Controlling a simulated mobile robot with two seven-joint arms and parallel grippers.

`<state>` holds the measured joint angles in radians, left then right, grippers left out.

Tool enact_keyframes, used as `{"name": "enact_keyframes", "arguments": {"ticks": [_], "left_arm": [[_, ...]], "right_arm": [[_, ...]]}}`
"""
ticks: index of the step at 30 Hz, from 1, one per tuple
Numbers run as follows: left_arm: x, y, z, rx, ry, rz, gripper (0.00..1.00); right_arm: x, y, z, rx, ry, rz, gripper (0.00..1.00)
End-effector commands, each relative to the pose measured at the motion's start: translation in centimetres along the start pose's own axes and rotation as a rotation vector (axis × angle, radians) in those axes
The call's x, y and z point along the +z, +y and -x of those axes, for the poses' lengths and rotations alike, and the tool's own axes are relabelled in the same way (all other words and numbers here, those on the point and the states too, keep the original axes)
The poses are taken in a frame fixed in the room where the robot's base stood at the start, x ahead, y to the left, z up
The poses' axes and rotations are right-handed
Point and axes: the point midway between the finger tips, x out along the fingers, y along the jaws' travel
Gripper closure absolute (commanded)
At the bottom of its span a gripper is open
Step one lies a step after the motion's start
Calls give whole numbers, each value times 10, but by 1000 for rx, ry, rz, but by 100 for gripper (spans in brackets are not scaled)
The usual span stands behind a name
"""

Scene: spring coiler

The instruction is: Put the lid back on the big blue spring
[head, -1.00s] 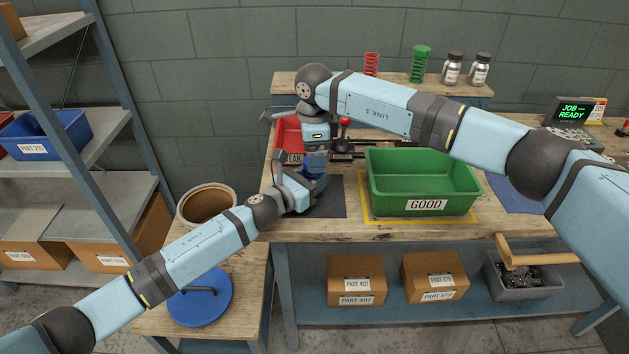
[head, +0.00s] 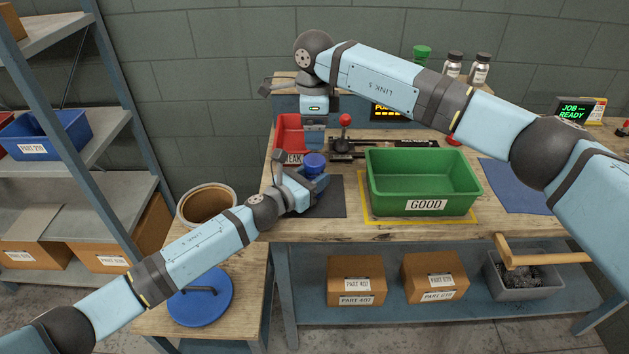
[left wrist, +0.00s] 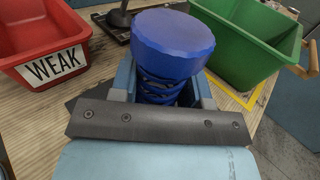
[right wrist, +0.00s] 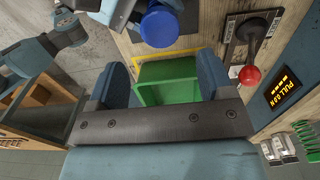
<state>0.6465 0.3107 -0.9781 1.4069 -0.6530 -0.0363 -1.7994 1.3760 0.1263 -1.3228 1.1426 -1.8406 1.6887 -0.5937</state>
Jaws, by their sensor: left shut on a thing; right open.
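The big blue spring (left wrist: 160,88) stands upright between the fingers of my left gripper (left wrist: 160,98), which is shut on it. The blue lid (left wrist: 173,42) sits on top of the spring, looking roughly level. In the head view the lid (head: 315,162) shows just above my left gripper (head: 316,184), over the dark mat. My right gripper (head: 314,140) is open and empty, pointing down above and slightly behind the lid. In the right wrist view the lid (right wrist: 160,26) is outside the open fingers, near the top edge.
A red WEAK bin (head: 289,133) stands behind the spring and a green GOOD bin (head: 424,184) to the right. A lever with a red knob (head: 345,120) stands behind. A round blue cover (head: 200,297) lies on the low table at left. The blue mat (head: 512,184) is clear.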

Motion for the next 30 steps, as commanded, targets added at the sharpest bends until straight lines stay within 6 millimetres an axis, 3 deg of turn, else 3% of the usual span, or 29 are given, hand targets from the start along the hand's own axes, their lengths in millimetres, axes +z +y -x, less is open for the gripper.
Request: {"name": "enact_keyframes", "arguments": {"ticks": [5, 18, 30], "left_arm": [[0, 0, 0, 0, 0, 0, 100], [0, 0, 0, 0, 0, 0, 100], [0, 0, 0, 0, 0, 0, 100]], "right_arm": [[0, 0, -12, 2, 1, 0, 26], [0, 0, -73, 2, 1, 0, 26], [0, 0, -80, 0, 0, 1, 26]]}}
